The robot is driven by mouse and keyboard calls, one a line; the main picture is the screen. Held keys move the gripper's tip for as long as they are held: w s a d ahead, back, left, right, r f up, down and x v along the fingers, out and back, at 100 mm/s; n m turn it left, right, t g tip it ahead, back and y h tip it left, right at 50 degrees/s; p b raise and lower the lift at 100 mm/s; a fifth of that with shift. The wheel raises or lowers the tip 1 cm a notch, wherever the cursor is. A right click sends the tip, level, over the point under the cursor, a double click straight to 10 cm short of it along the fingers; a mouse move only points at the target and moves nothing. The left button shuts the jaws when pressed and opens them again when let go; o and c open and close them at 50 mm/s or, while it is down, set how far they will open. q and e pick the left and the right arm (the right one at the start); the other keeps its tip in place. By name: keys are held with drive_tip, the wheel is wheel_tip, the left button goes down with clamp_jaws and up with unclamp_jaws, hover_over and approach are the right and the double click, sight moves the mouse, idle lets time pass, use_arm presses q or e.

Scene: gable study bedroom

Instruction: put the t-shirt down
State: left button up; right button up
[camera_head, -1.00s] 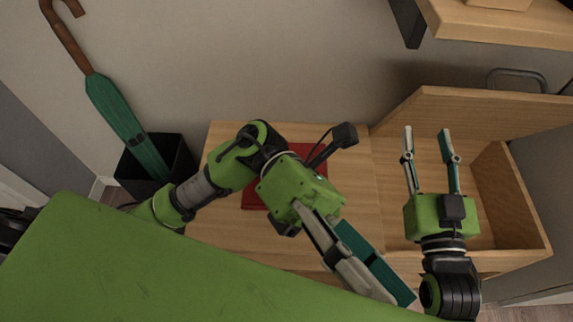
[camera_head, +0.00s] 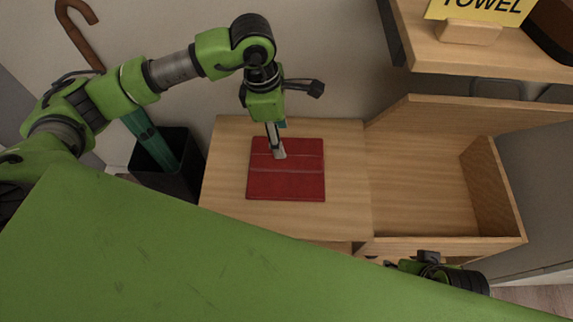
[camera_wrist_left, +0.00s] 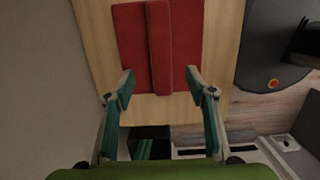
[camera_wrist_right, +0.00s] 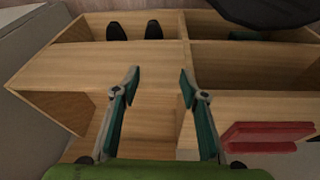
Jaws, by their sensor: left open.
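The red folded t-shirt (camera_head: 300,183) lies flat on the wooden top (camera_head: 225,205) of the low unit. My left gripper (camera_head: 279,143) is above its back part, pointing down. In the left wrist view the t-shirt (camera_wrist_left: 186,40) shows a raised strip along its middle. The left fingers (camera_wrist_left: 160,88) are wide apart, either side of the strip's end, with nothing held. Contact with the cloth cannot be told. My right gripper (camera_wrist_right: 158,80) is open and empty; in the head view it is partly hidden at the lower right. The t-shirt also shows in the right wrist view (camera_wrist_right: 265,137).
An open, empty-looking wooden compartment (camera_head: 420,195) is right of the top. A shelf (camera_head: 490,55) with a TOWEL sign (camera_head: 480,10) overhangs at upper right. A dark bin (camera_head: 180,180) with a green umbrella (camera_head: 150,140) stands left. Shoes (camera_wrist_right: 117,31) sit inside the unit.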

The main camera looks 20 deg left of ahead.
sight(286, 160)
use_arm(q)
drive_tip(key=f, duration=0.3)
drive_tip(key=d+f+b, duration=0.1)
drive_tip(key=f, duration=0.6)
drive_tip(key=shift+w+d+f+b, duration=0.1)
drive_tip(key=shift+d+f+b, duration=0.05)
drive_tip(key=shift+f+b, duration=0.25)
drive_tip(key=shift+r, duration=0.1)
drive_tip(key=c, duration=1.4)
drive_tip(key=shift+r, duration=0.1)
